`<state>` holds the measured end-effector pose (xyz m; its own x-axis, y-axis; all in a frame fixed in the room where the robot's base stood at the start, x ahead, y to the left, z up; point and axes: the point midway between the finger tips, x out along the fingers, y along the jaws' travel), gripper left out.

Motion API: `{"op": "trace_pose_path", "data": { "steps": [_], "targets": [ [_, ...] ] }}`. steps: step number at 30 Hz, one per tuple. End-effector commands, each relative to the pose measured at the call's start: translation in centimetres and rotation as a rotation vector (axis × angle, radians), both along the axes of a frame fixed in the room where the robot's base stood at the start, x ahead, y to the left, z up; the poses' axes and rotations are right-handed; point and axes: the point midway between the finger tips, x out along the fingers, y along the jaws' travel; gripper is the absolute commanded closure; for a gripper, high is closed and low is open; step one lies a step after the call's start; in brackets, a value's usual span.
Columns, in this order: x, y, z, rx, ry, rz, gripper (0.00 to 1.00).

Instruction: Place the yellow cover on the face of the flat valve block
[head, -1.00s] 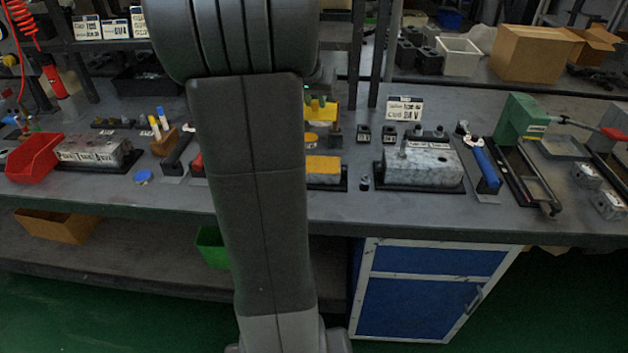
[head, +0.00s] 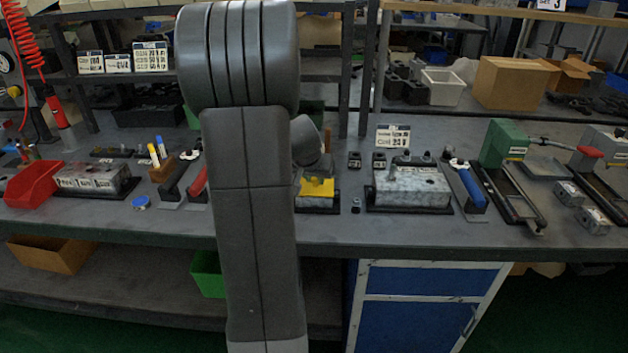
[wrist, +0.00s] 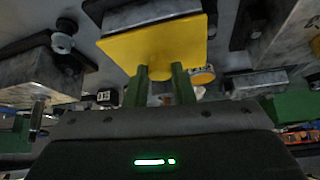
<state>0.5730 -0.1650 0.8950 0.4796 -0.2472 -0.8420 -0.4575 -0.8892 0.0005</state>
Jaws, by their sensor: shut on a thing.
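The yellow cover (wrist: 130,45) is a square plate with a round knob, held in my gripper. My gripper (wrist: 160,78) has its green fingers shut on that knob. In the head view the cover (head: 317,187) shows right of my arm, over the low flat valve block (head: 316,203). In the wrist view the pale block (wrist: 150,12) shows just beyond the cover's edge, mostly hidden by it. The cover overlaps the block in both views; I cannot tell whether they touch. My arm hides the gripper in the head view.
A larger grey valve block (head: 412,188) stands right of the flat block, with a blue-handled tool (head: 472,187) beyond it. A small dark fitting (head: 356,205) stands between the two blocks. A red-handled tool (head: 197,183) lies left of my arm.

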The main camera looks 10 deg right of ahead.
Motion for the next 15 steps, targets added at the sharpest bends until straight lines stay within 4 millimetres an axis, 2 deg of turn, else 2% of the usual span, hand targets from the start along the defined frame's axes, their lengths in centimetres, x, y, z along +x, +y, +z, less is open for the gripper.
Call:
{"op": "trace_pose_path", "data": {
  "steps": [1, 12, 13, 15],
  "targets": [
    [0.01, -0.01, -0.48, 0.000, 0.000, 0.000, 1.00],
    [0.03, 0.02, -0.85, 0.000, -0.002, 0.001, 1.00],
    [0.03, 0.02, -0.74, 0.000, -0.002, 0.001, 0.74],
    [0.03, 0.01, -0.68, 0.000, -0.001, 0.001, 0.60]
  ]
}}
